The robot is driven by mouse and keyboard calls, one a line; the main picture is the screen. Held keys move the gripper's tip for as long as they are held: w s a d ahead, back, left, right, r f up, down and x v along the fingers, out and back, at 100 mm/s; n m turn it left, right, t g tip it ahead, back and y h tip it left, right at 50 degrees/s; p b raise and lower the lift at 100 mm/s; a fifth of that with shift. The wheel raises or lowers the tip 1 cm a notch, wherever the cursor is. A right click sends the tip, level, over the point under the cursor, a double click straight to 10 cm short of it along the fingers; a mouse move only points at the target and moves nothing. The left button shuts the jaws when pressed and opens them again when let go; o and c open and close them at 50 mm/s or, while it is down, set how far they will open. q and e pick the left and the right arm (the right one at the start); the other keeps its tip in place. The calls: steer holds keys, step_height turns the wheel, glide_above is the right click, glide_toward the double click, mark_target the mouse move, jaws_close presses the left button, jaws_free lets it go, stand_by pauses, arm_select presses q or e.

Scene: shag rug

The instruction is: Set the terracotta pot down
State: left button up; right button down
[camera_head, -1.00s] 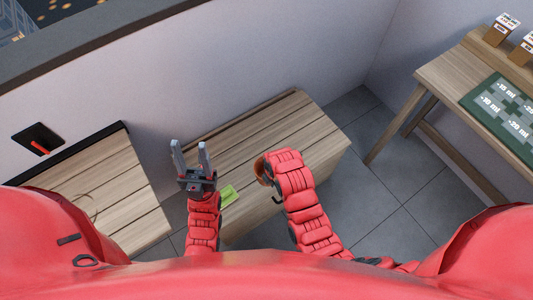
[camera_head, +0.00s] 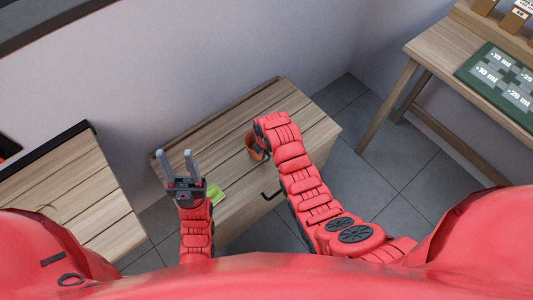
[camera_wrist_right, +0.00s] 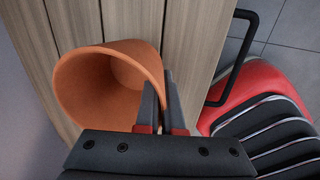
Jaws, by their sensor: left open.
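The terracotta pot (camera_head: 253,147) is over the wooden cabinet top (camera_head: 225,150), partly hidden by my right arm in the head view. In the right wrist view the empty pot (camera_wrist_right: 80,88) has its open mouth toward the camera. My right gripper (camera_wrist_right: 161,88) is shut on the pot's wall, one finger inside the rim and one outside. I cannot tell whether the pot's base touches the wood. My left gripper (camera_head: 177,155) is open and empty above the cabinet's left end.
A green object (camera_head: 214,193) lies by the cabinet's front edge near my left gripper. A black handle (camera_head: 271,194) sticks out from the cabinet front. Another wooden surface (camera_head: 75,190) stands at left, and a table with a green mat (camera_head: 500,85) at right.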

steer(key=shift+w+d, duration=0.55)
steer(key=shift+w, duration=0.2)
steer(key=shift+w+f, duration=0.1)
steer(key=shift+f, duration=0.15)
step_height(320, 180, down, 3)
steer(key=shift+f, duration=0.1)
steer(key=shift+f, duration=0.1)
steer(key=c, duration=1)
jaws_free()
steer(key=shift+c, duration=0.2)
